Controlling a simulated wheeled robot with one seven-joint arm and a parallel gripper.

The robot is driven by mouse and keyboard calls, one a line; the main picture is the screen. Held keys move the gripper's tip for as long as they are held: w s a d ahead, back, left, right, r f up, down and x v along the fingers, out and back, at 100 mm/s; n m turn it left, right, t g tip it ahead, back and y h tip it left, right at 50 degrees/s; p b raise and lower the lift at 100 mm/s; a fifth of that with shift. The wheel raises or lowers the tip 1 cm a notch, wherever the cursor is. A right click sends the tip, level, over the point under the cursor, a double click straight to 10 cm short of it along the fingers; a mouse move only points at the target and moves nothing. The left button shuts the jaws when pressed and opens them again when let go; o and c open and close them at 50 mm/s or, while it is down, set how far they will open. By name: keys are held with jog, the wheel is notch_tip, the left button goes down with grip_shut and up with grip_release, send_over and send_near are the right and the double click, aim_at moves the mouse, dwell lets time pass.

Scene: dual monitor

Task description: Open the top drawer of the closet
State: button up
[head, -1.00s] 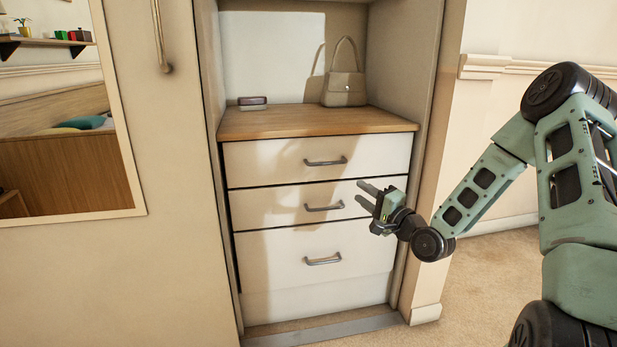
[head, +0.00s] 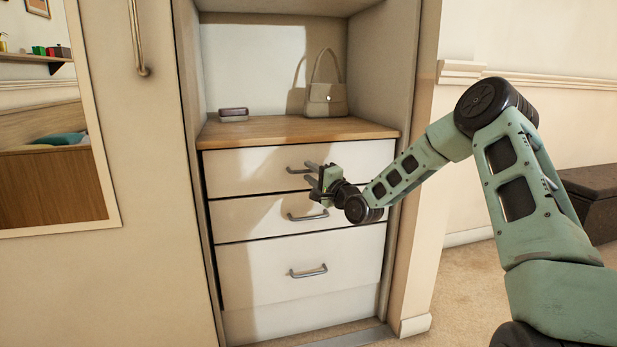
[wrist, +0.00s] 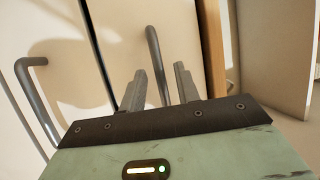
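The closet's top drawer (head: 240,172) is a cream front with a curved metal handle (head: 296,170), and it is shut under the wooden top. My gripper (head: 309,172) is in front of the right part of this handle and hides some of it. In the wrist view, my gripper (wrist: 160,69) has its two fingers apart, with the top drawer's handle (wrist: 154,45) showing between them. The fingers are not closed on it. I cannot tell whether they touch it.
The second drawer's handle (head: 308,215) is just below, and it also shows at left in the wrist view (wrist: 35,95). A third drawer (head: 250,275) is lower. A handbag (head: 326,100) and a small box (head: 233,114) stand on the wooden top (head: 270,130). A mirrored door (head: 150,180) is at left.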

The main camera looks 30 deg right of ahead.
jog(key=shift+x, duration=0.8)
grip_shut()
